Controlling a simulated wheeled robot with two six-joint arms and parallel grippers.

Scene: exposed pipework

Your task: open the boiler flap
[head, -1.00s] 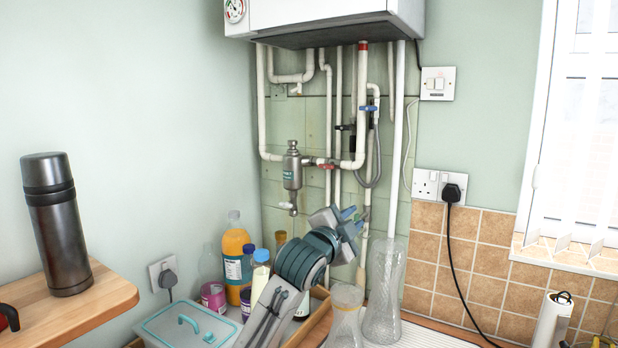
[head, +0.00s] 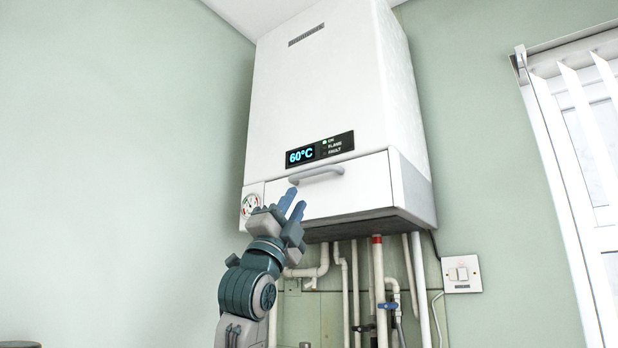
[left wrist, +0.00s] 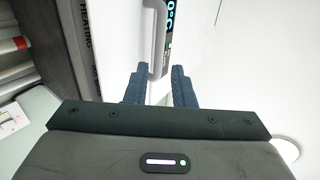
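The white boiler (head: 335,95) hangs on the wall in the middle of the head view. Its flap (head: 350,188) is the lower front panel, closed, with a grey bar handle (head: 316,174) along its top edge, below the 60°C display. My left gripper (head: 291,202) is in front of the flap's left part, just below and left of the handle. Its fingers are apart and nothing is between them. In the left wrist view, the handle (left wrist: 157,50) shows just beyond the open fingertips (left wrist: 160,72). My right gripper is in neither view.
A round gauge (head: 250,204) sits left of the flap. White pipes (head: 378,275) run down under the boiler. A wall switch (head: 461,273) is to the right, and a window with blinds (head: 580,150) is farther right. The wall at left is clear.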

